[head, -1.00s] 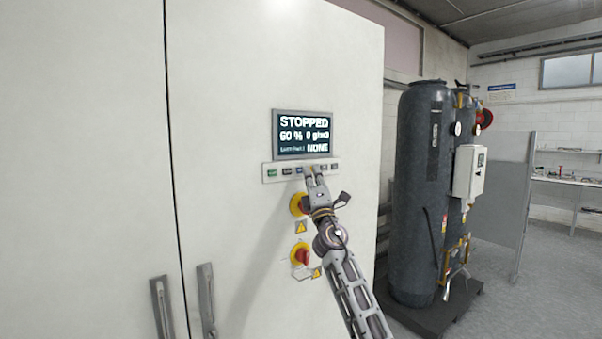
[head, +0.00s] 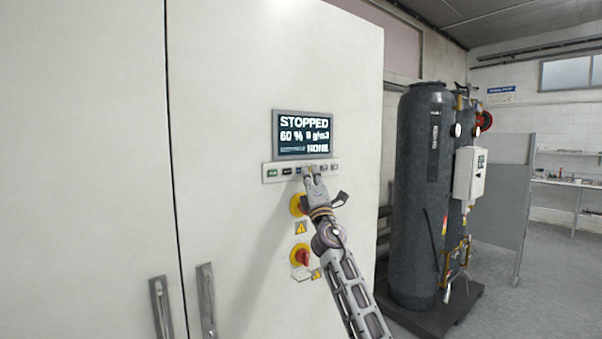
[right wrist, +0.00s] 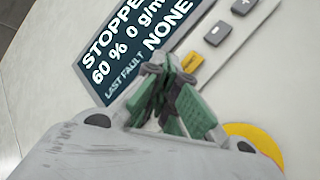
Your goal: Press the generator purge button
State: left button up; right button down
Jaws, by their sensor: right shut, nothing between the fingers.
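The generator's white cabinet carries a button strip (head: 272,173) below a dark display (head: 303,135). The display reads STOPPED, 60 % and NONE; it also shows in the right wrist view (right wrist: 130,45). The strip has several small buttons, including a green one (head: 271,172) and a black one (head: 286,171). Their labels are too small to read, so I cannot tell which one is purge. My right gripper (head: 312,169) is shut and empty, its tips at the middle of the strip, hiding part of it.
Door handles (head: 207,300) are at lower left. Dark tanks (head: 415,200) stand to the right of the cabinet.

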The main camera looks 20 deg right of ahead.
jog(key=shift+w+a+b, duration=0.15)
jog(key=shift+w+b, duration=0.1)
jog(key=shift+b, duration=0.15)
dwell(0.7)
jog(key=shift+s, duration=0.1)
dwell(0.4)
jog(key=shift+s+d+p, duration=0.3)
jog(key=shift+s+p, duration=0.35)
jog(key=shift+p, duration=0.05)
jog(key=s+p, duration=0.1)
jog(key=s+d+p, duration=0.1)
jog(key=s, duration=0.1)
jog(key=s+p, duration=0.1)
jog(key=shift+s+d, duration=0.35)
dwell(0.4)
jog(key=shift+f, duration=0.1)
dwell(0.4)
